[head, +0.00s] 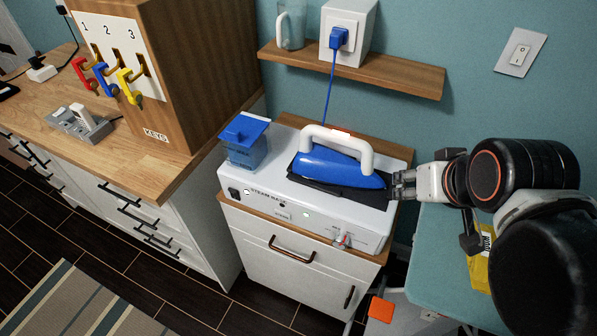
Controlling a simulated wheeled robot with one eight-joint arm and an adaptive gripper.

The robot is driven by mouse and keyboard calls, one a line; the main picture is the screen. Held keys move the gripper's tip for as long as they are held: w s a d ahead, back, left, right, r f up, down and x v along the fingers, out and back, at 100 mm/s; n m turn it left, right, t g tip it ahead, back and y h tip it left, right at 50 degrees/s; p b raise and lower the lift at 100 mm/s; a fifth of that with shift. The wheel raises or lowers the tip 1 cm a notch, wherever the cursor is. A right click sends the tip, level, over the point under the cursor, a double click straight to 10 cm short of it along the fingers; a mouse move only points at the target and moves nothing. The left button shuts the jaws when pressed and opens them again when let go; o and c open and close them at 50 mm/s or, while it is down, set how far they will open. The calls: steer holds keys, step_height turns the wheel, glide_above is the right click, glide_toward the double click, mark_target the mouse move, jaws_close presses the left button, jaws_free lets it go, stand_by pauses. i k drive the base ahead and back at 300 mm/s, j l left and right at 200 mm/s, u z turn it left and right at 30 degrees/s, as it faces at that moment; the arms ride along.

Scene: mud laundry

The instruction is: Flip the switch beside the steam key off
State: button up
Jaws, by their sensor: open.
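The white steam station (375,228) stands on a small cabinet, with lettering starting "STEAM" on its front. A small red and grey key-like part (341,240) sits low at the front's right end; I cannot tell its setting. A small black switch-like part (234,192) is at the front's left end, its position too small to read. A blue iron (335,167) with a white handle rests on top. My gripper (398,186) is open at the station's right end, close to the iron's tip; contact is unclear.
A blue-lidded tank (245,142) stands at the station's left. A wooden KEYS cabinet (190,75) with red, blue and yellow handles is farther left. A wall switch (520,52) is upper right. A teal board (432,265) lies below my arm.

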mark_target(234, 194)
steer(key=u, duration=1.25)
steer(key=i+j+u, duration=0.3)
steer(key=k+j, duration=0.1)
